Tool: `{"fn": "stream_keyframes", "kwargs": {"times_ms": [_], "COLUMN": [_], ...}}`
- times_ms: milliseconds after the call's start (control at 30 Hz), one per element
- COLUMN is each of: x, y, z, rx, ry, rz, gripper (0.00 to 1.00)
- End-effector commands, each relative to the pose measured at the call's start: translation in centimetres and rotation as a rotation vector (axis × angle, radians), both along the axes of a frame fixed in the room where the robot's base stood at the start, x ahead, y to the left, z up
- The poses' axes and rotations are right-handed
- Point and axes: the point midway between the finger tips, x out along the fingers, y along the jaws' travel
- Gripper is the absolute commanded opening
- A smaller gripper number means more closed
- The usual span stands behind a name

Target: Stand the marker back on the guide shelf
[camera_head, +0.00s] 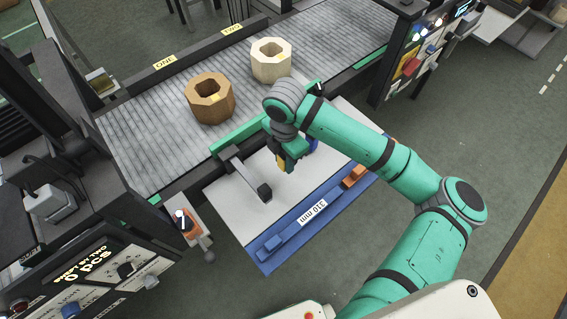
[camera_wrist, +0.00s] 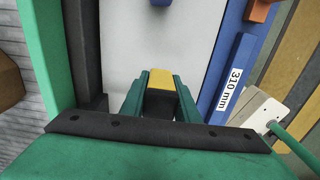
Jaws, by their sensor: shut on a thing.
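My gripper (camera_wrist: 160,95) is shut on a dark block with a yellow top, which I take as the marker (camera_wrist: 160,78). In the head view my gripper (camera_head: 289,163) is partly hidden by my arm, and a yellow bit of the marker (camera_head: 281,164) shows beside it. The marker is over a pale panel (camera_head: 237,203), which may be the guide shelf. I cannot tell whether the marker touches the panel. A blue strip (camera_head: 272,262) with a "310 mm" label (camera_head: 312,211) runs along the panel's near edge.
A grey arm with a black end (camera_head: 264,192) lies over the panel. A green rail (camera_head: 232,136) borders the conveyor (camera_head: 140,120). A brown octagonal ring (camera_head: 211,113) and a cream one (camera_head: 286,69) stand on the belt. An orange block (camera_head: 354,176) is at the strip's far end.

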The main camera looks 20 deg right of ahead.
Motion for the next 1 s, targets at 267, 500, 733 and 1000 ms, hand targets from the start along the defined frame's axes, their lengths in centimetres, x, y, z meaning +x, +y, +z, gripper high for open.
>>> {"fn": "stream_keyframes", "kwargs": {"times_ms": [267,500,733,1000], "x": [1.3,1.1,1.1,1.1], "y": [-0.1,-0.1,-0.1,-0.1], "z": [-1.7,-4.4,-4.4,-4.7], "rx": [0.000,0.001,0.001,0.001], "ry": [0.002,0.000,-0.001,0.000], "rz": [0.001,0.002,0.002,0.002], "gripper": [0.14,0.14,0.14,0.47]}}
